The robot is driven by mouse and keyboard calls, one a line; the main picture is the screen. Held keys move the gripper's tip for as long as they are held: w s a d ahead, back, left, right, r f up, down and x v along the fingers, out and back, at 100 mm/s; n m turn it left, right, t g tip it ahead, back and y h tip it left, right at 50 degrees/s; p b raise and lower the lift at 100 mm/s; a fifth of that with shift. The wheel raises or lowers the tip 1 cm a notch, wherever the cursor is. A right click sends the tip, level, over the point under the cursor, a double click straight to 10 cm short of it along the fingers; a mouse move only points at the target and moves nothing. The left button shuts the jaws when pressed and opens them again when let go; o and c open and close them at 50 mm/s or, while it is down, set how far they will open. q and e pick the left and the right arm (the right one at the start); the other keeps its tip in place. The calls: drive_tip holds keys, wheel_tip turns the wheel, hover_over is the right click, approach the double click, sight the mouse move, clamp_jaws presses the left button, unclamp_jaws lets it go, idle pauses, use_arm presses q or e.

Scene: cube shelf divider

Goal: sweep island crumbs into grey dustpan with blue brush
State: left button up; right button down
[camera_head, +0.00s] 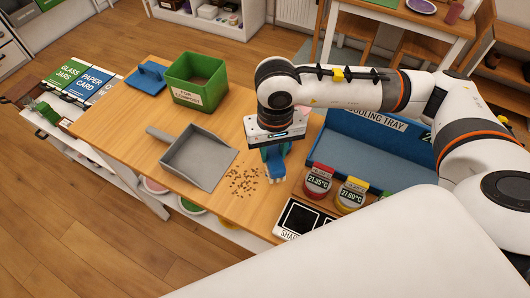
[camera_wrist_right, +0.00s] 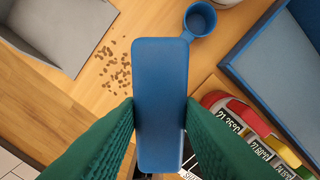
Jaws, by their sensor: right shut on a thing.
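The blue brush (camera_head: 276,166) is held under my right gripper (camera_head: 274,150), its bristle end just right of the crumbs. In the right wrist view the brush (camera_wrist_right: 160,100) sits between my two green finger pads, which are shut on it. The crumbs (camera_head: 243,181) lie scattered on the wooden island top (camera_head: 125,112), and show left of the brush in the wrist view (camera_wrist_right: 117,68). The grey dustpan (camera_head: 196,158) lies left of the crumbs, its open side towards them. I cannot tell whether the bristles touch the island. My left gripper is not in view.
A green box (camera_head: 194,83) and a blue object (camera_head: 148,77) stand behind the dustpan. A blue cooling tray (camera_head: 362,148), red and yellow-topped jars (camera_head: 318,183) and a dark panel (camera_head: 297,217) lie to the right. A round blue cup-like thing (camera_wrist_right: 200,18) shows beside the brush.

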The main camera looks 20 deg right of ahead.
drive_tip(key=a+f+m+p, duration=0.3)
drive_tip(key=f+m+p, duration=0.1)
drive_tip(key=m, duration=0.4)
drive_tip(key=shift+a+f, duration=0.4)
drive_tip(key=shift+w, duration=0.1)
